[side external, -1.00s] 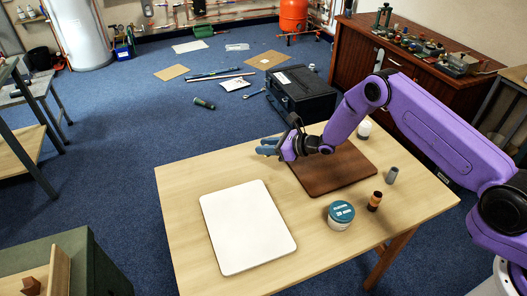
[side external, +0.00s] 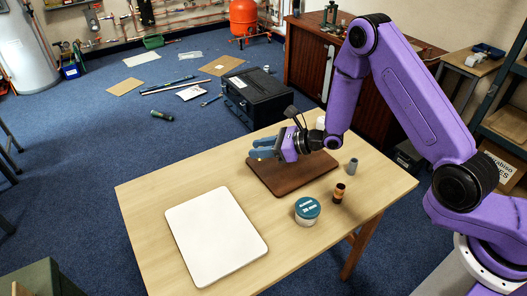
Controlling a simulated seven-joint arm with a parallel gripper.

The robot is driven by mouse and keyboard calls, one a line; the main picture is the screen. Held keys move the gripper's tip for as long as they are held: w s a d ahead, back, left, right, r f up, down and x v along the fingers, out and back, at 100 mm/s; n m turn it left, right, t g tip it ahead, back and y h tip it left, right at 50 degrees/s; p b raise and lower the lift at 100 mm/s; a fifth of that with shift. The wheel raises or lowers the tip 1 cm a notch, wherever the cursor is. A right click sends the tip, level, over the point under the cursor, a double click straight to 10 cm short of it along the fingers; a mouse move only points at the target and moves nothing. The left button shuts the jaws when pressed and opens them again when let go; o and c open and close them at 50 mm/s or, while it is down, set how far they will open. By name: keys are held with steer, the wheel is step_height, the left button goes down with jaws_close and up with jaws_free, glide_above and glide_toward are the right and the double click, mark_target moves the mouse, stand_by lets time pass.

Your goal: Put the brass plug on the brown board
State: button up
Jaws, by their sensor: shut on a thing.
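The brown board (side external: 290,178) lies flat on the far right part of the light wooden table. My gripper (side external: 257,148) points left, above the board's far left edge. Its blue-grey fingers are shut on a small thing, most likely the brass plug. The plug is hidden by the fingers, so I cannot make out its shape or tilt. I see no gripper contact with the board.
A white board (side external: 216,236) lies at the table's front left. A teal-lidded jar (side external: 307,211), a dark and orange cylinder (side external: 338,194) and a grey cylinder (side external: 352,166) stand near the brown board. A white item (side external: 320,122) stands behind it. Bare table (side external: 165,190) lies left.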

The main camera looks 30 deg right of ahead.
steer(key=s+d, duration=0.3)
steer(key=d, duration=0.5)
steer(key=shift+s+d, duration=0.3)
steer(key=shift+s, duration=0.1)
steer(key=v, duration=0.3)
steer(key=f+v, duration=0.1)
steer(key=v, duration=0.2)
steer(key=d+f+v, duration=0.1)
steer(key=v, duration=0.2)
steer(key=shift+s, duration=0.25)
jaws_close()
steer(key=w+f, duration=0.2)
steer(key=w, duration=0.2)
steer(key=w+f, duration=0.3)
steer(key=w, duration=0.1)
steer(key=w+a+f, duration=0.1)
steer(key=w+f, duration=0.2)
steer(key=w, duration=0.1)
steer(key=shift+w+f, duration=0.75)
steer(key=shift+f, duration=1.65)
steer(key=shift+f, duration=0.1)
steer(key=o, duration=1)
jaws_free()
steer(key=shift+o, duration=0.2)
